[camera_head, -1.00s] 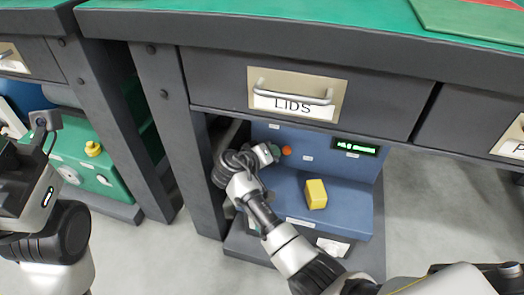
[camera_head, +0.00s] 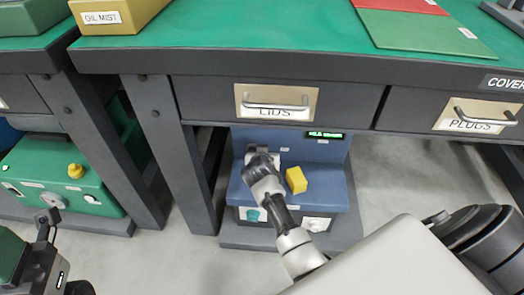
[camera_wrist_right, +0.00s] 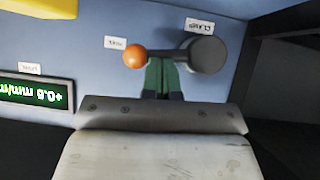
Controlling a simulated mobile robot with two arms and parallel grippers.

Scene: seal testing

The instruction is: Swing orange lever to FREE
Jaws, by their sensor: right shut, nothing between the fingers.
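The orange lever shows in the right wrist view as an orange ball knob (camera_wrist_right: 135,56) on a short dark arm from a round dark grey hub (camera_wrist_right: 208,54). It lies sideways, the knob on the left, between two white labels. My right gripper (camera_wrist_right: 161,72) is shut and empty, its green fingers at the lever's dark arm between knob and hub; I cannot tell if they touch. In the head view my right gripper (camera_head: 258,152) is at the blue machine (camera_head: 330,185) and hides the lever. My left gripper (camera_head: 46,225) is at the lower left, its jaws unclear.
A lit green display (camera_head: 326,134) and a yellow block (camera_head: 296,180) are on the machine. The LIDS drawer (camera_head: 275,102) and bench top overhang it. A bench leg (camera_head: 170,150) stands close on its left. A green machine (camera_head: 65,180) stands further left. Floor in front is clear.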

